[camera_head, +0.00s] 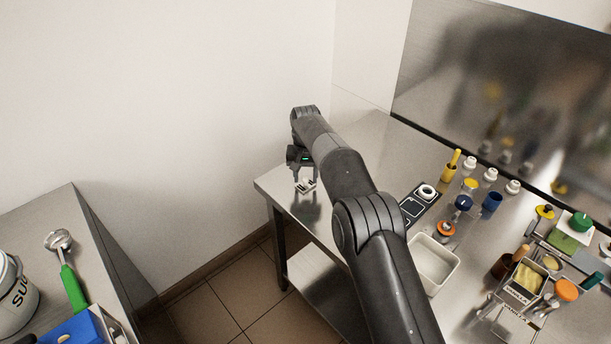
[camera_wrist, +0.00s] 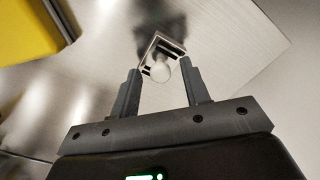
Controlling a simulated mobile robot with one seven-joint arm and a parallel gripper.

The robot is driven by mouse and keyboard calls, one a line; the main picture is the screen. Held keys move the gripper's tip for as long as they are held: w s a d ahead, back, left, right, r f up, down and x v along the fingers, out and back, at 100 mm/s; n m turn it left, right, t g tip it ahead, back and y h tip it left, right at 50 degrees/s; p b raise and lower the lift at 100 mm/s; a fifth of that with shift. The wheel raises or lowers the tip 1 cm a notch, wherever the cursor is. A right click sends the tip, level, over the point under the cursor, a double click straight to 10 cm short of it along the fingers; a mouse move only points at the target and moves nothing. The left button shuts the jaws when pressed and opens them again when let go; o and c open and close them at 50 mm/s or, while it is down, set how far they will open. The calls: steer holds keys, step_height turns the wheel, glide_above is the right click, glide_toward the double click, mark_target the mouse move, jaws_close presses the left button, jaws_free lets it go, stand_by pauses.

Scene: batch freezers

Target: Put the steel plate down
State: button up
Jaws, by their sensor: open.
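A small steel piece (camera_wrist: 163,42) with a pale round knob lies at the fingertips of my gripper (camera_wrist: 161,76) in the wrist view. It looks like the steel plate, but most of its shape is hard to make out. The two fingers are apart, one on each side of it. I cannot tell whether either finger touches it. In the head view the piece (camera_head: 306,186) shows small and bright on the far left corner of the steel table (camera_head: 272,183), just below my gripper (camera_head: 304,176).
A scale-like black device (camera_head: 412,208), a white bin (camera_head: 432,264), a yellow bottle (camera_head: 451,167) and several small jars stand to the right. A second counter (camera_head: 40,215) with a green-handled scoop (camera_head: 73,288) is at left. A floor gap separates them. A wall stands behind.

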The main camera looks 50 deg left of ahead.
mark_target(306, 178)
step_height(306, 178, up, 12)
stand_by(0.5)
steer(key=shift+r, duration=0.1)
